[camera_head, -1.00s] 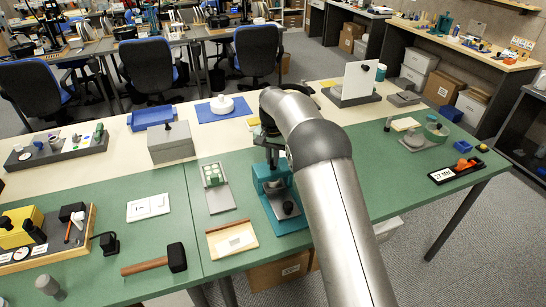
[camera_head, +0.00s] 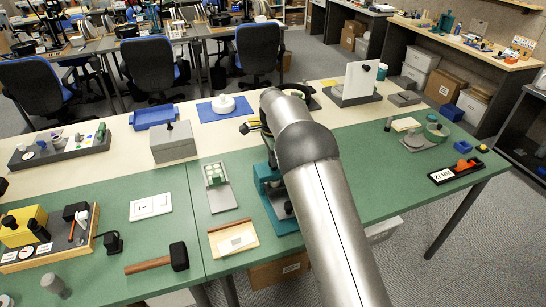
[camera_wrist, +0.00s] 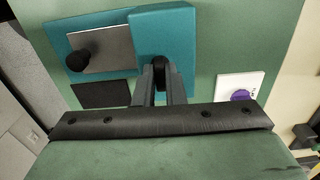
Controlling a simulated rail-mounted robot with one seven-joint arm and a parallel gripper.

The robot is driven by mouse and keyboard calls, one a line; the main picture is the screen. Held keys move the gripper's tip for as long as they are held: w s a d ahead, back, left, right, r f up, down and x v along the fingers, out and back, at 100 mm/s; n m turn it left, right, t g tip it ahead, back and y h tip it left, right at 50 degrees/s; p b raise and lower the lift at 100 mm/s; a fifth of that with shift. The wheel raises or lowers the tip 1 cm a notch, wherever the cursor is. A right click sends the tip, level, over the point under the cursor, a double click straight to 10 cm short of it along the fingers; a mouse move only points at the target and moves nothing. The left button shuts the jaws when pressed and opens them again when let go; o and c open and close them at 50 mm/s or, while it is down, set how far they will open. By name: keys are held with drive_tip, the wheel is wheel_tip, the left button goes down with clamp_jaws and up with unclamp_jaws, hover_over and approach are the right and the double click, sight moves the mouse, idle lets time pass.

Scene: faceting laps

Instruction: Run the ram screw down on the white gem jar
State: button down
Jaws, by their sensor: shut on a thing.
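The teal press (camera_head: 262,178) stands on the green table, mostly behind my arm in the head view. The wrist view shows its teal head (camera_wrist: 165,28) and a grey plate with a black ball knob (camera_wrist: 78,60) beside it. My gripper (camera_wrist: 160,88) is at the head, its two fingers shut on a dark knob-like part (camera_wrist: 160,68), apparently the top of the ram screw. The fingers hide much of that part. I cannot make out the white gem jar under the ram in either view.
A grey tray with pale round pieces (camera_head: 216,174) and a wooden-edged board (camera_head: 234,238) lie left of the press. A mallet (camera_head: 178,257) lies further left, and a grey box (camera_head: 174,145) stands behind. A white card with a purple disc (camera_wrist: 240,88) lies near the head.

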drive_tip(key=shift+w+m, duration=0.1)
drive_tip(key=shift+m, duration=1.5)
drive_tip(key=c, duration=1.5)
unclamp_jaws()
wheel_tip(320, 180, up, 18)
drive_tip(key=shift+f, duration=0.25)
